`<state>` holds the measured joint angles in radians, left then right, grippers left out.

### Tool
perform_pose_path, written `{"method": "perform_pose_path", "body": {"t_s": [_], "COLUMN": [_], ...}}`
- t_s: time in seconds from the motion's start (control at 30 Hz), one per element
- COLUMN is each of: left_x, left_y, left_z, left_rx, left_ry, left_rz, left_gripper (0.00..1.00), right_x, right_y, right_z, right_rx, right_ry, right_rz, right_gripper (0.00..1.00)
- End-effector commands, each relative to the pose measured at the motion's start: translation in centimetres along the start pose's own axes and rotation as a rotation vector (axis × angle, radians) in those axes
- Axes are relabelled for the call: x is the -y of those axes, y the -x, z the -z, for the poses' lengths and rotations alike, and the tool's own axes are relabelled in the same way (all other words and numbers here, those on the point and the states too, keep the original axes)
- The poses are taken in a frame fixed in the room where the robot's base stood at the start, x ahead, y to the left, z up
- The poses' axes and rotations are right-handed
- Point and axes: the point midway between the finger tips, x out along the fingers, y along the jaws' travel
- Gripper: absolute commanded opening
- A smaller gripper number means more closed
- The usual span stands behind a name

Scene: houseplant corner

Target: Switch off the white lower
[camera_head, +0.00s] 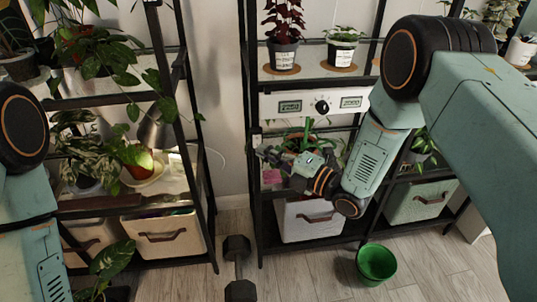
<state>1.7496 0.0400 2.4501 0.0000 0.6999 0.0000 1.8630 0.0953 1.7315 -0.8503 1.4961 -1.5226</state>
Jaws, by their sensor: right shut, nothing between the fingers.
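A white control panel (268,107) hangs under a shelf of the middle rack, with a dark round knob (322,107) between two small displays. The left display (289,107) and the right display (351,102) both show greenish faces; their text is too small to read. A small pale fitting (257,131) sits near the rack's left post; I cannot tell whether it is a switch. My right gripper (264,153) is shut and empty, below the panel's left part and just below the pale fitting. It hides part of the plants behind it. My left gripper is out of view.
Potted plants stand on the shelf above (300,71). A green bucket (376,264) and a black dumbbell (237,250) are on the floor. A lamp (153,130) stands on the left rack.

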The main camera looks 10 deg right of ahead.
Motion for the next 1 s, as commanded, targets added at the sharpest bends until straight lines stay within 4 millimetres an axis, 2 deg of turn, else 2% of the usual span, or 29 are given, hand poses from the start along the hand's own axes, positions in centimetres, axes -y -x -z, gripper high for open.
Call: {"method": "perform_pose_path", "body": {"t_s": [0.3,0.5,0.7,1.0], "left_x": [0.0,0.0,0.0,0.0], "left_y": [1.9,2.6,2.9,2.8], "left_z": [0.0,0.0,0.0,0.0], "left_rx": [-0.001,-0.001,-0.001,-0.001], "left_ry": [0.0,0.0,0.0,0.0], "left_rz": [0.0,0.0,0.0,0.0], "left_gripper": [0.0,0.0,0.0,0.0], "right_x": [-0.9,-1.1,-1.2,-1.1], "right_y": [5.9,8.6,9.8,9.9], "right_z": [-0.4,-0.3,-0.2,0.0], "right_rx": [0.006,0.004,0.001,0.0], "right_ry": [-0.004,-0.002,-0.001,-0.001], "right_rz": [0.002,0.001,0.001,0.001], "right_gripper": [0.0,0.0,0.0,0.0]}}
